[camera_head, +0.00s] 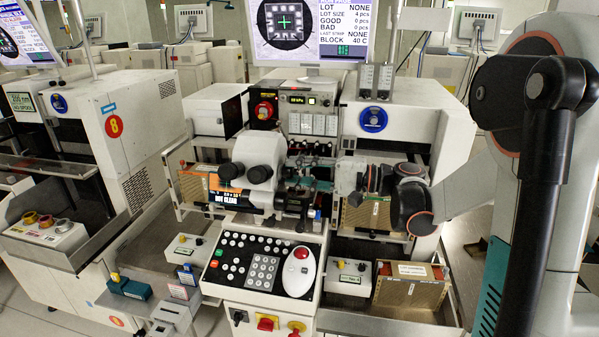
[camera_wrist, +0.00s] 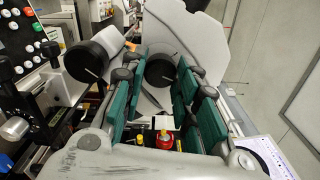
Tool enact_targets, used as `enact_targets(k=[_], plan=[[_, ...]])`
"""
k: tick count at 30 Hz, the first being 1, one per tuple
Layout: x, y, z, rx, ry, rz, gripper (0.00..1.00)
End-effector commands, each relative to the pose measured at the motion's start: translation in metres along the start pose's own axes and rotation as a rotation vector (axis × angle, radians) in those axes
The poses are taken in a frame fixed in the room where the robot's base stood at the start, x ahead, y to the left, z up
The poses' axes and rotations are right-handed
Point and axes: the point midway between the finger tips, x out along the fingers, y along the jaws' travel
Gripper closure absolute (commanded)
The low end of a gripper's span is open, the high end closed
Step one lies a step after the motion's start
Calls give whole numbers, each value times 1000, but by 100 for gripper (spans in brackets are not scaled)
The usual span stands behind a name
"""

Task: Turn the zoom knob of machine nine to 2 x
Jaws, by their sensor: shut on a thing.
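The machine in front of me (camera_head: 295,120) carries a white microscope head (camera_head: 258,155); no number nine is legible on it. My gripper (camera_head: 360,182) reaches in from the right beside the microscope. In the wrist view, its green-padded fingers (camera_wrist: 160,74) are closed around a black round knob (camera_wrist: 159,69) with a pale line on its face. The knob sits on the white microscope body (camera_wrist: 188,38).
A keypad console (camera_head: 262,262) with a white mouse-like control (camera_head: 301,268) stands below the microscope. A brass-coloured box (camera_head: 410,287) is at lower right. A neighbouring machine marked 8 (camera_head: 113,127) stands at left. A monitor (camera_head: 310,30) hangs above.

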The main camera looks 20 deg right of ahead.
Motion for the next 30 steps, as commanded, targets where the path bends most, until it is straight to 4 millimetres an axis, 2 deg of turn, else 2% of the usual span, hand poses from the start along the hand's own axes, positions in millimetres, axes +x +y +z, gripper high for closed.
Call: enact_targets(k=[10,11,13,24,30], plan=[[0,1,0,1,0,2,96],[0,1,0,1,0,2,67],[0,1,0,1,0,2,51],[-2,0,0,1,1,1,51],[-24,0,-1,1,4,0,51]])
